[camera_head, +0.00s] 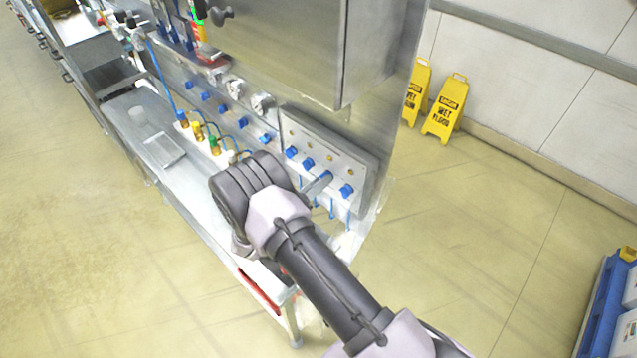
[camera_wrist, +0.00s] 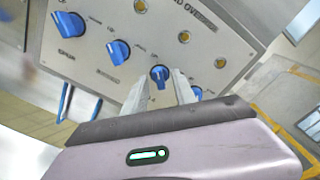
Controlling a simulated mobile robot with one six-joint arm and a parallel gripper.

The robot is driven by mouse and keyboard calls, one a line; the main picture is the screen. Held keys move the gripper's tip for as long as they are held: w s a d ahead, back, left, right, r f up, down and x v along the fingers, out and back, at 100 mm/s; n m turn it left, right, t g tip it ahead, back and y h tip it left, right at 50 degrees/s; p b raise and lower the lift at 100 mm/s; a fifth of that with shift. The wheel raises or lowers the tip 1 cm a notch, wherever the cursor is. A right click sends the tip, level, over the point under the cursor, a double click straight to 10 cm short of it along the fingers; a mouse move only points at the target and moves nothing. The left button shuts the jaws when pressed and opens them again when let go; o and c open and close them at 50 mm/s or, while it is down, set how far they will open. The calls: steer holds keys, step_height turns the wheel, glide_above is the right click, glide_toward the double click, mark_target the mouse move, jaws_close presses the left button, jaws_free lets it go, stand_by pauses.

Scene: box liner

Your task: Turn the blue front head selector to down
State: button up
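A grey control panel (camera_head: 327,147) carries a row of several blue selector knobs; it also fills the top of the wrist view (camera_wrist: 95,75). One blue knob (camera_wrist: 160,76), third along the row, sits between my fingertips in the wrist view. I cannot read its small label, so I cannot tell whether it is the front head selector. My gripper (camera_wrist: 162,82) is open, one finger on each side of that knob; contact is not clear. In the head view, my gripper (camera_head: 318,187) reaches the panel's lower row, and the arm hides part of the bench.
Neighbouring blue knobs (camera_wrist: 119,51) sit close on the left, and another (camera_wrist: 197,92) is partly hidden by the right finger. Yellow indicators (camera_wrist: 184,37) line the panel above. A steel cabinet (camera_head: 290,45) overhangs the panel. Yellow wet-floor signs (camera_head: 445,108) stand behind at right.

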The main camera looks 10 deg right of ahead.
jaws_close()
steer(key=shift+f+m+b, duration=0.1)
steer(key=shift+m+b, duration=0.2)
steer(key=shift+b, duration=0.05)
steer(key=shift+m+b, duration=7.85)
steer(key=shift+m, duration=0.75)
jaws_free()
